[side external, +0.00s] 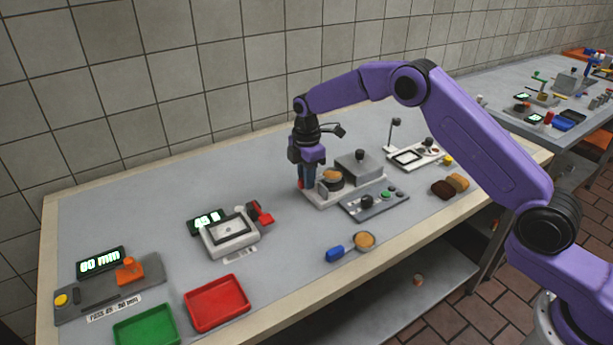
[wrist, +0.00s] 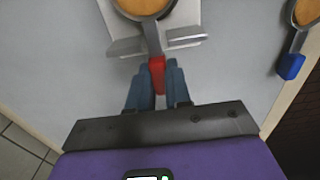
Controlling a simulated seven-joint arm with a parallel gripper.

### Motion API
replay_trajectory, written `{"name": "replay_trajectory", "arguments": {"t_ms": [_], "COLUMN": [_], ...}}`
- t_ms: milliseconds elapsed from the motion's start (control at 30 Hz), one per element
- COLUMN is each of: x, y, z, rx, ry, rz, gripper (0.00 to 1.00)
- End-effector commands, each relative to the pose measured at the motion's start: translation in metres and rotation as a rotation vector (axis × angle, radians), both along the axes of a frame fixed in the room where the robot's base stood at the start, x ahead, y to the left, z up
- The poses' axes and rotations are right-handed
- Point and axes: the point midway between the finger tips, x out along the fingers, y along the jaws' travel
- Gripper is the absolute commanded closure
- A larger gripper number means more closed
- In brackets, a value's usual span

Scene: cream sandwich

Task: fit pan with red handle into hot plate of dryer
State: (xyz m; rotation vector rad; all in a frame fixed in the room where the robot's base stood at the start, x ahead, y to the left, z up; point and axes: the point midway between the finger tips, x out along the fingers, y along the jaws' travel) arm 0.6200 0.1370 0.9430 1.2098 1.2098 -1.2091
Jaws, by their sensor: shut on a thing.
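My gripper (side external: 308,183) is shut on the red handle (wrist: 157,76) of a pan, one blue-grey finger on each side of it. The pan (wrist: 150,24) holds a round tan filling and reaches forward from the fingers. In the side view the pan's filling (side external: 331,175) shows over the dark round hot plate at the left end of the pale dryer base (side external: 316,199). In the wrist view the pan's stem passes between two grey brackets (wrist: 186,38). Whether the pan rests on the plate or is slightly above it, I cannot tell.
A grey block (side external: 360,167) stands right of the pan, with a control panel (side external: 376,203) in front. A blue-handled pan (side external: 350,246) lies near the front edge. A white scale (side external: 230,236), red tray (side external: 217,303) and green tray (side external: 146,326) are left. Bread-like pieces (side external: 450,186) lie right.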

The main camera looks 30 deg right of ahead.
Motion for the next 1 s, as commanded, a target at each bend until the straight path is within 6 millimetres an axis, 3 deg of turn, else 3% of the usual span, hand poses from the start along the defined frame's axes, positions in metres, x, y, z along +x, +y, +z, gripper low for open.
{"name": "replay_trajectory", "arguments": {"t_ms": [833, 867, 933, 1000], "x": [0.000, 0.000, 0.000, 0.000], "y": [0.000, 0.000, 0.000, 0.000], "z": [-0.018, -0.018, -0.018, -0.018], "rx": [0.000, 0.000, 0.000, 0.000], "ry": [0.001, 0.000, 0.000, 0.000], "rz": [0.000, 0.000, 0.000, 0.000], "gripper": [1.00, 0.75, 0.52, 0.52]}}
